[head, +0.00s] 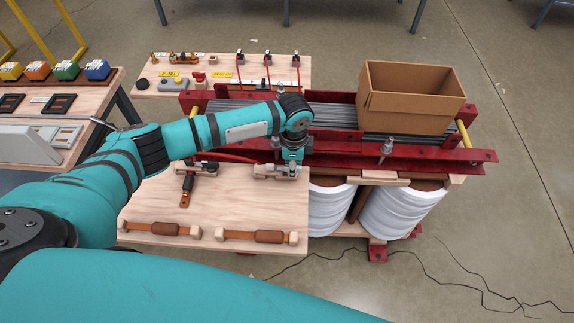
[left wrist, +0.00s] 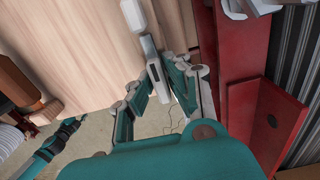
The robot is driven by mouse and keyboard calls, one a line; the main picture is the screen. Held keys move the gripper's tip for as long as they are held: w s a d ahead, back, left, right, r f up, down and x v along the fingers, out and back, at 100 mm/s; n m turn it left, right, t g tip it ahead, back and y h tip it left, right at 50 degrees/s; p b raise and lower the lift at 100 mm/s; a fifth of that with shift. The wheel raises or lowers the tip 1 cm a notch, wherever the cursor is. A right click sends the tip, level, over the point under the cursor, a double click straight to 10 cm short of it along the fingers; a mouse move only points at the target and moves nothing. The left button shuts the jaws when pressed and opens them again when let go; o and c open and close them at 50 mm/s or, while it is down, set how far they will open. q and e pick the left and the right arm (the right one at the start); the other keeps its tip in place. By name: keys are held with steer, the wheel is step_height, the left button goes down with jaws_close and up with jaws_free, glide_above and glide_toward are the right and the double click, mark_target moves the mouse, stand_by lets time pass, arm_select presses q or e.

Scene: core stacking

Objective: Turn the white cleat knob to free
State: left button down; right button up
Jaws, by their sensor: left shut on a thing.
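The white cleat knob (left wrist: 150,48) shows in the left wrist view as a narrow pale piece over the light wooden board, its lower end between my fingers. My left gripper (left wrist: 162,76) is shut on it. In the head view my left gripper (head: 289,160) points down at the board's back right corner, beside the red beam. The gripper and wrist hide most of the knob there, so its turn angle is hard to tell.
The red beam (head: 405,154) runs close by my left gripper, with white-wrapped coils (head: 400,208) below. A cardboard box (head: 410,100) stands on the grey core stack. Wooden-handled pieces (head: 262,236) lie along the front of the board (head: 235,205). The board's middle is mostly clear.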

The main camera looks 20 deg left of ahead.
stand_by(0.3)
arm_select(q)
steer(key=shift+r+n+p, duration=0.15)
steer(key=shift+n+p, duration=0.15)
steer(key=shift+p, duration=0.25)
steer(key=shift+n+p, duration=0.8)
steer(key=shift+p, duration=0.2)
steer(key=shift+n, duration=0.3)
